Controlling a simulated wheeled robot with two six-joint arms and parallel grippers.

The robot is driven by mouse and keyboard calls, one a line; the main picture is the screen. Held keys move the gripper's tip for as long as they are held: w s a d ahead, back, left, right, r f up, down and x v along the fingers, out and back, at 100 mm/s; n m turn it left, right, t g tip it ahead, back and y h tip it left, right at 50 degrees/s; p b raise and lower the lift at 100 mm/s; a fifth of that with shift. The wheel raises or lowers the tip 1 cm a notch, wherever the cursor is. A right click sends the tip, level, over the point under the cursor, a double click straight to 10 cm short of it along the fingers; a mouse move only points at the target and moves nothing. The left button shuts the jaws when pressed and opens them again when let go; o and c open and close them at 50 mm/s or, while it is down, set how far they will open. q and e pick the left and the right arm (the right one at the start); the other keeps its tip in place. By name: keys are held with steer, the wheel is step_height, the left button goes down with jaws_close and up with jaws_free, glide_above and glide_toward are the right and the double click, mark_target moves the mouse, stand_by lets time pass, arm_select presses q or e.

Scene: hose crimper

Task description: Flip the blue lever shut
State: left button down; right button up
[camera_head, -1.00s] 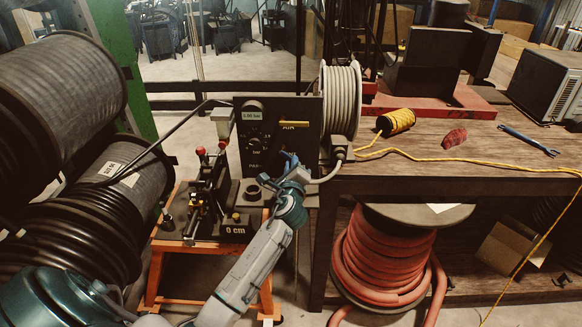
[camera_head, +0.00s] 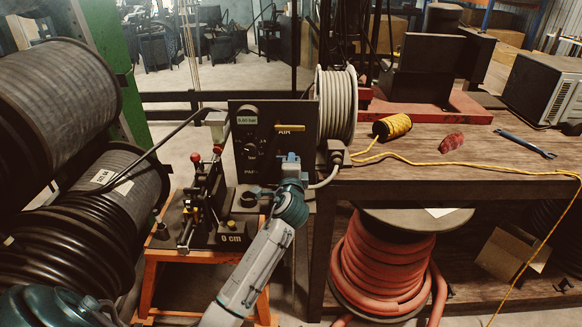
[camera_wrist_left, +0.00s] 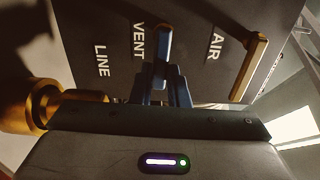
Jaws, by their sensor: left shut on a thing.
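The dark crimper panel (camera_head: 250,165) stands behind my left gripper (camera_head: 291,165) in the head view, with a yellow AIR lever (camera_head: 290,128) near its top right. In the left wrist view the panel carries the words LINE, VENT and AIR. The blue lever (camera_wrist_left: 163,48) stands out below VENT, its tip lit yellowish. My left gripper (camera_wrist_left: 164,85) is shut around this lever, one dark blue finger on each side. The lever's base is hidden by the fingers. The yellow AIR lever (camera_wrist_left: 249,66) is apart, to the right. My right gripper is not in view.
A brass fitting (camera_wrist_left: 45,105) is close to the gripper's left. A crimper with red knobs (camera_head: 205,190) sits on an orange stand (camera_head: 150,285). A white hose reel (camera_head: 338,105) and wooden bench (camera_head: 450,180) are to the right. Black hose drums (camera_head: 55,100) fill the left.

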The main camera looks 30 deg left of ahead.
arm_select(q)
steer(key=shift+n, duration=0.3)
steer(key=c, duration=1.4)
jaws_free()
steer(key=shift+s+d, duration=0.2)
steer(key=shift+s, duration=0.05)
steer(key=b+v, duration=0.2)
steer(key=v, duration=0.8)
steer(key=shift+s, duration=0.1)
